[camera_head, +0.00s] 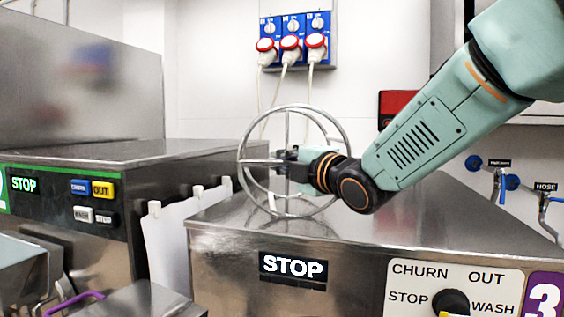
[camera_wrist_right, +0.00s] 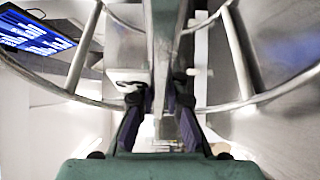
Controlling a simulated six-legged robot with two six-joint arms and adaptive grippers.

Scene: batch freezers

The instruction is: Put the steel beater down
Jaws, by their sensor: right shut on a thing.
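The steel beater (camera_head: 287,128) is an open round cage of thin steel hoops and rods. My right gripper (camera_head: 287,161) is shut on it near its middle and holds it upright. Its lower hoop overlaps the steel top of the right freezer (camera_head: 400,222); I cannot tell whether it touches. In the right wrist view, the beater's curved hoop (camera_wrist_right: 60,88) spans both sides, and the gripper fingers (camera_wrist_right: 163,100) close around a central bar. My left gripper is not in view.
Blue sockets with red plugs (camera_head: 291,42) are on the back wall. Blue-handled taps (camera_head: 497,180) are at the right. The right freezer's top has free room.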

